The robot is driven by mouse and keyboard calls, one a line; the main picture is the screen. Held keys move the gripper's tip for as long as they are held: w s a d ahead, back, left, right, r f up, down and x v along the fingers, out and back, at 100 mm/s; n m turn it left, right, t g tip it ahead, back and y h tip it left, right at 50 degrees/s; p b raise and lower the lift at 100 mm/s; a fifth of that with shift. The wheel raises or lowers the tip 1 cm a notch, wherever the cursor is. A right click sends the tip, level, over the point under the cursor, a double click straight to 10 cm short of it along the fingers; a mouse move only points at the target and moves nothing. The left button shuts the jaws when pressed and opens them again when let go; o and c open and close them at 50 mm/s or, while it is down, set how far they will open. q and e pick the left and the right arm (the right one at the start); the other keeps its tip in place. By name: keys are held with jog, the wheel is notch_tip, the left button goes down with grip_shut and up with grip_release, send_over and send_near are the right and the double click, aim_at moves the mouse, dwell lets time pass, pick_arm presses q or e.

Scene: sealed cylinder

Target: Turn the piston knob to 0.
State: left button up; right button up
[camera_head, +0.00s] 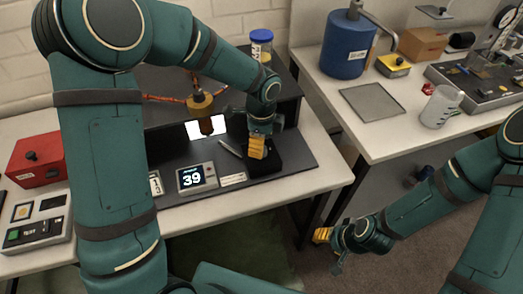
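My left arm comes in from the left and arches over the bench. My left gripper (257,147), with yellow fingertips, points down at a black block (270,163) on the dark apparatus base (293,148). The piston knob cannot be made out; the gripper may hide it. Whether the fingers touch or hold anything is unclear. A small display (192,178) left of the gripper reads 39. My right gripper (323,235) hangs low in front of the benches, away from the apparatus.
A red box (36,158) and a grey device (37,218) are on the left. A blue-capped jar (262,44) stands behind. The right bench holds a blue drum (345,46), a grey plate (371,103) and a beaker (440,106). A gap separates the benches.

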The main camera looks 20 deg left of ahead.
pick_arm(q)
jog(key=shift+f+b, duration=0.3)
jog(key=shift+f, duration=1.3)
grip_shut()
